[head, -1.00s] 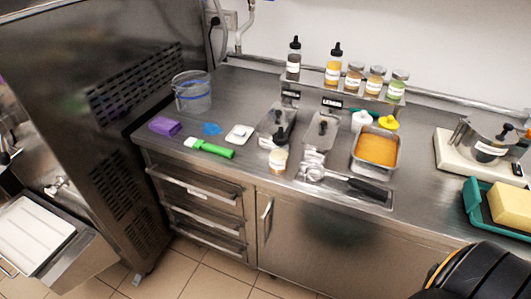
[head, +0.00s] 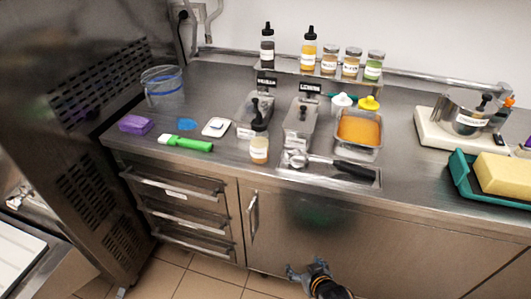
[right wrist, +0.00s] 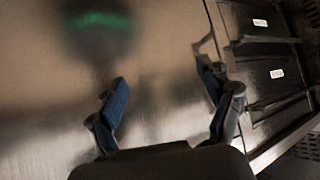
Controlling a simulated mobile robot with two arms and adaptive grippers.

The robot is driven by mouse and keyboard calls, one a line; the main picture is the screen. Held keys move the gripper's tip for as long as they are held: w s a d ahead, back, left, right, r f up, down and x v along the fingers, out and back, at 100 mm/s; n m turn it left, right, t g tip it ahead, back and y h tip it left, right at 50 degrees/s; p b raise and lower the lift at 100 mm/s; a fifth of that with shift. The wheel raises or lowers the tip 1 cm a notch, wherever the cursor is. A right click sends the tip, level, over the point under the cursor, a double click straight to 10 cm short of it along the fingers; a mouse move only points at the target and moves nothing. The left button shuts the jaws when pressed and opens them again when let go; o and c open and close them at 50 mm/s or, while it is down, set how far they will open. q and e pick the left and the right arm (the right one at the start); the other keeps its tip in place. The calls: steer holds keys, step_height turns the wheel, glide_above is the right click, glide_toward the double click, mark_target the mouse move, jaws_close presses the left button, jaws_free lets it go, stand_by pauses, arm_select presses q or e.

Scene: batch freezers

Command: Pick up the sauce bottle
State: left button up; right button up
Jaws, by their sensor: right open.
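Several bottles could be the sauce bottle. A dark sauce bottle (head: 267,47) and an orange-yellow sauce bottle (head: 308,50), both with black tops, stand upright on the raised back shelf. A small bottle with pale contents (head: 259,149) and a dark top stands near the counter's front edge. White (head: 341,101) and yellow (head: 368,104) tops show behind the orange tray. My right gripper (head: 309,268) is low in front of the cabinet doors, below the counter edge, away from all bottles. In the right wrist view (right wrist: 163,97) its fingers are apart and empty. My left gripper is out of view.
The steel counter (head: 220,85) holds a clear tub (head: 162,87), purple sponge (head: 135,124), green-handled brush (head: 187,143), metal containers, an orange-filled tray (head: 358,129) and a black-handled tool (head: 340,165). A scale with a pot (head: 468,115) and a teal tray (head: 461,172) stand right.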

steer(key=w+a+r+t+y+b, duration=0.1)
steer(key=w+a+r+t, duration=0.15)
steer(key=r, duration=0.55)
steer(key=w+a+r+t+y+b, duration=0.1)
steer(key=w+a+r, duration=0.1)
steer(key=w+r, duration=0.35)
steer(key=n+t+y+b, duration=0.1)
steer(key=t+y, duration=0.1)
steer(key=t, duration=0.1)
glide_toward(263, 145)
steer(key=shift+t, duration=0.25)
steer(key=x, duration=0.7)
steer(key=shift+s+a+f, duration=0.15)
steer(key=shift+a+f, duration=0.05)
steer(key=shift+a, duration=0.05)
steer(key=x, duration=0.2)
steer(key=p+x, duration=0.1)
steer(key=x, duration=0.2)
steer(key=shift+d, duration=0.25)
steer(key=shift+w+a, duration=0.2)
steer(key=shift+w, duration=0.35)
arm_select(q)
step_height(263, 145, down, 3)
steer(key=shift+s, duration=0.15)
arm_select(e)
steer(key=c, duration=1.3)
steer(key=shift+o, duration=0.2)
